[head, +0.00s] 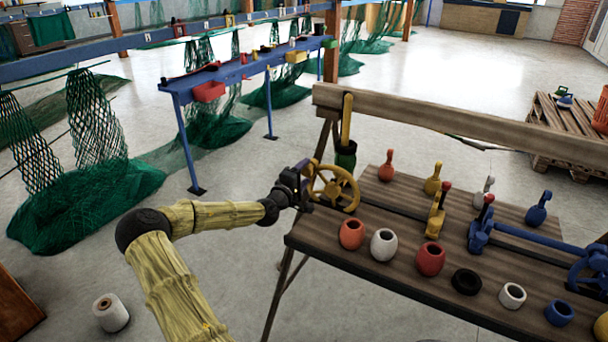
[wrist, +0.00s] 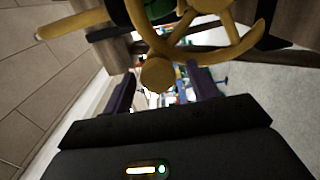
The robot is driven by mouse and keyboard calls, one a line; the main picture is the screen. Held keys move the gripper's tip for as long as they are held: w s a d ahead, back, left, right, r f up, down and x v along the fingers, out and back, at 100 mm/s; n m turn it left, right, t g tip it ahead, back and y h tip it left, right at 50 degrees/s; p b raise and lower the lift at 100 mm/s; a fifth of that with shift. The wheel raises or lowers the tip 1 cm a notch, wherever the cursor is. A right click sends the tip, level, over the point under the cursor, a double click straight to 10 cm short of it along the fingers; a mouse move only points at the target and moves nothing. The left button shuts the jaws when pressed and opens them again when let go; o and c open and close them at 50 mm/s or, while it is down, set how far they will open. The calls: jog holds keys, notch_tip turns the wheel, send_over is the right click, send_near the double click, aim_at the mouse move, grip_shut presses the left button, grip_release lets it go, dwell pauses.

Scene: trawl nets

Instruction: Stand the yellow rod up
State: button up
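The yellow rod (head: 347,118) stands nearly upright, its lower end inside a dark green cup (head: 346,157) at the table's far left corner. In the wrist view the rod (wrist: 72,22) runs across the upper left towards the green cup (wrist: 160,9). My gripper (head: 303,181) is at the table's left edge, next to a yellow handwheel (head: 350,190). In the wrist view my gripper's fingers (wrist: 160,74) are apart, with the round end of a yellow part of the wheel (wrist: 232,52) showing in front of the gap. The rod is clear of the fingers.
The wooden table (head: 395,205) holds several bulb-shaped pieces, a yellow lever (head: 436,222), a blue lever (head: 479,236) and a front row of pots and rings. A wooden beam (head: 450,122) runs behind the rod. Open floor lies left of the table.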

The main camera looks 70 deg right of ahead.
jog(key=shift+a, duration=0.1)
jog(key=w+a, duration=0.1)
jog(key=a, duration=1.6)
jog(key=shift+w, duration=0.25)
jog(key=shift+a, duration=0.1)
